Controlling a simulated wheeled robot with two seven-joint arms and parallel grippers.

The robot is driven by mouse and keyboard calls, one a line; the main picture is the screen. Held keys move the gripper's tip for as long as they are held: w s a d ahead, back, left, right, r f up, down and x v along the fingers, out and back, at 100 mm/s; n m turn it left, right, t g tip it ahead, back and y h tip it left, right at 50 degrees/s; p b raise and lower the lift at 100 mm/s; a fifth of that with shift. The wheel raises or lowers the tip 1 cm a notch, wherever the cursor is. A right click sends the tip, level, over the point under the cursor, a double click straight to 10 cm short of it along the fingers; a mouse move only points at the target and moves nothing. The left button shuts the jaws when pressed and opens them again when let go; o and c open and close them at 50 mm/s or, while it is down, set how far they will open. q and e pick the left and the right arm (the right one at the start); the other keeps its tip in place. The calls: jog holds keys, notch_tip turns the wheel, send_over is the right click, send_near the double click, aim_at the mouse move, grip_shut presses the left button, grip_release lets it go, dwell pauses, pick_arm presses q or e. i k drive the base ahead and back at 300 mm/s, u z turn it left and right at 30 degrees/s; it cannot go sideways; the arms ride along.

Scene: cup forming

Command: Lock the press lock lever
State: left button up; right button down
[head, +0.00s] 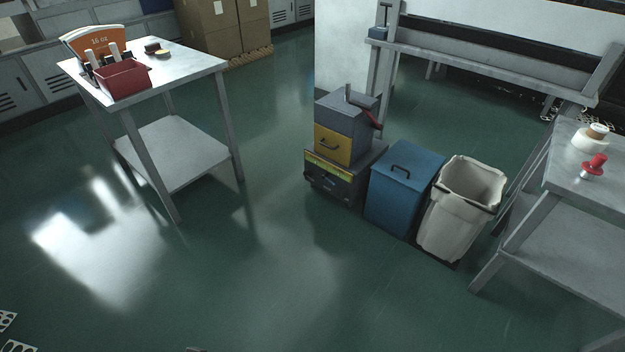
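No part that I can clearly identify as the press lock lever shows in the head view. A large machine with a grey frame (480,62) stands at the back right, cut off by the picture's top edge. Neither gripper can be made out. Small dark and grey bits at the bottom edge are too cut off to identify.
A blue lidded bin (403,188) and a white lined bin (455,212) stand beside the box unit. A metal table (190,68) at left holds a red bin (122,80) and an orange scale (95,42). Another table (575,235) is at right. Green floor (260,270) in front is clear.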

aim_at(330, 181)
jog(key=u, duration=0.35)
jog(key=i, duration=0.9)
jog(key=z, duration=0.05)
